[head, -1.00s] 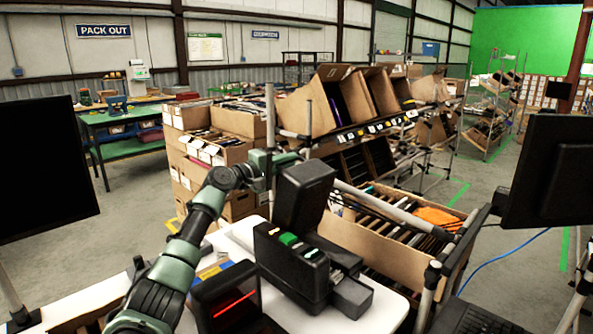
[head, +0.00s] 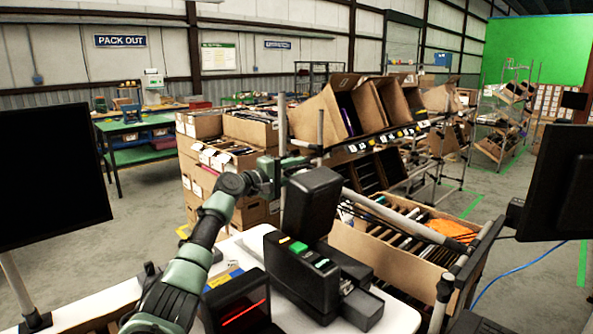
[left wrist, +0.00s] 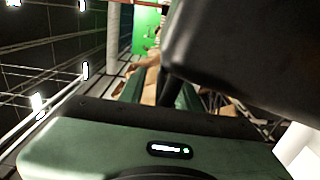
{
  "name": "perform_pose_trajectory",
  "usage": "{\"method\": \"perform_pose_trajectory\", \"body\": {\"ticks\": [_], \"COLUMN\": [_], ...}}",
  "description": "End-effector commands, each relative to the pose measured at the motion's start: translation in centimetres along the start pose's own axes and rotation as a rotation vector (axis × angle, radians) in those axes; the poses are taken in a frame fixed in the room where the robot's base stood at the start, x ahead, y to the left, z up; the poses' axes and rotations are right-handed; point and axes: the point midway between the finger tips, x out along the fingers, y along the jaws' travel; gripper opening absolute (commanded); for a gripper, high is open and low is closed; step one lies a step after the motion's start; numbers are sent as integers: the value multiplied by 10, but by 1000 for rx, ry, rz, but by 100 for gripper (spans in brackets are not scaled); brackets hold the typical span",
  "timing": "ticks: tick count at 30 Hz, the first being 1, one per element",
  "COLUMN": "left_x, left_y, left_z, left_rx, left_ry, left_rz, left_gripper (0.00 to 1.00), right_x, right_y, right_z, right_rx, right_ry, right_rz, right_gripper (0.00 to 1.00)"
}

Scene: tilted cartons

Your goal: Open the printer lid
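The black label printer (head: 303,279) stands on the white table, with green and white lit marks on its front. Its lid (head: 313,203) is raised and stands steeply up from the body. My left gripper (head: 290,163) is at the upper back edge of the lid, which partly hides it. In the left wrist view the dark lid (left wrist: 245,50) fills the upper right, close to the gripper. The left fingers (left wrist: 160,95) appear apart, with a gap between them. Whether they touch the lid is unclear. My right gripper is not in view.
A black device with a red line (head: 240,308) stands left of the printer. A carton of packed items (head: 385,258) is behind it to the right. Metal rack poles (head: 283,130) rise near my gripper. Monitors stand at left (head: 52,170) and right (head: 552,185).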

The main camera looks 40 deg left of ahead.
Motion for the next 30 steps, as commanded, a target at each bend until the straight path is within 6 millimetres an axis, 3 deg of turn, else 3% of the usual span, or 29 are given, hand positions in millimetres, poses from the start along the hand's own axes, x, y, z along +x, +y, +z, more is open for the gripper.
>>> {"method": "perform_pose_trajectory", "body": {"ticks": [7,21,30], "left_x": [-10,-73,-78], "left_y": [-4,-2,0], "left_z": [-1,0,1], "left_rx": [2,2,0], "left_ry": [0,0,-1], "left_rz": [-3,-2,0], "left_gripper": [33,33,33], "right_x": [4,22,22], "right_y": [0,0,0], "right_z": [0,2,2], "right_rx": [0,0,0], "right_ry": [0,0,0], "right_rz": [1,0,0], "right_gripper": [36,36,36]}}
